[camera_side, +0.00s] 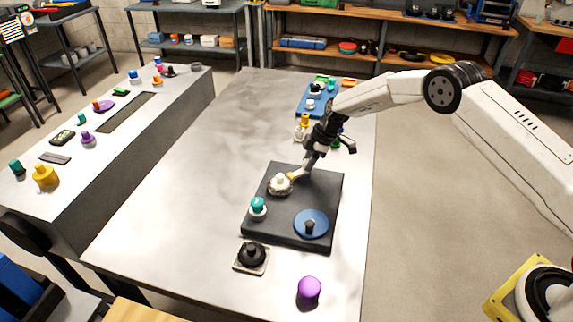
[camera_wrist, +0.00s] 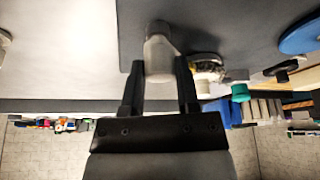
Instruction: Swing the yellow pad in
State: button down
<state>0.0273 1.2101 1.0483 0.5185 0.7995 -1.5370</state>
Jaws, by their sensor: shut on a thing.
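In the side view a small yellow pad (camera_side: 291,177) shows at the right side of a cream, round brush-like piece (camera_side: 279,184) on a dark square board (camera_side: 325,188). It seems to touch or nearly touch that piece; I cannot tell which. My gripper (camera_side: 308,165) is just above and right of the pad, over the board's far edge. In the wrist view my gripper (camera_wrist: 160,78) is shut on a pale grey upright post (camera_wrist: 159,50). The cream piece (camera_wrist: 207,70) is just right of the fingers there.
The board also carries a teal-topped knob (camera_side: 258,206) and a blue disc (camera_side: 311,224) with a black knob. A black knob on a plate (camera_side: 251,257) and a purple cylinder (camera_side: 309,291) stand in front. A blue tray (camera_side: 313,101) stands behind. The table's left is clear.

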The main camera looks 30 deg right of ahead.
dwell(0.3)
jog(key=shift+c, duration=1.6)
grip_release()
jog(key=shift+r, duration=0.1)
jog(key=v, duration=0.7)
jog(key=shift+r, duration=0.25)
jog(key=shift+s+d+r, duration=0.1)
jog(key=shift+s, duration=0.05)
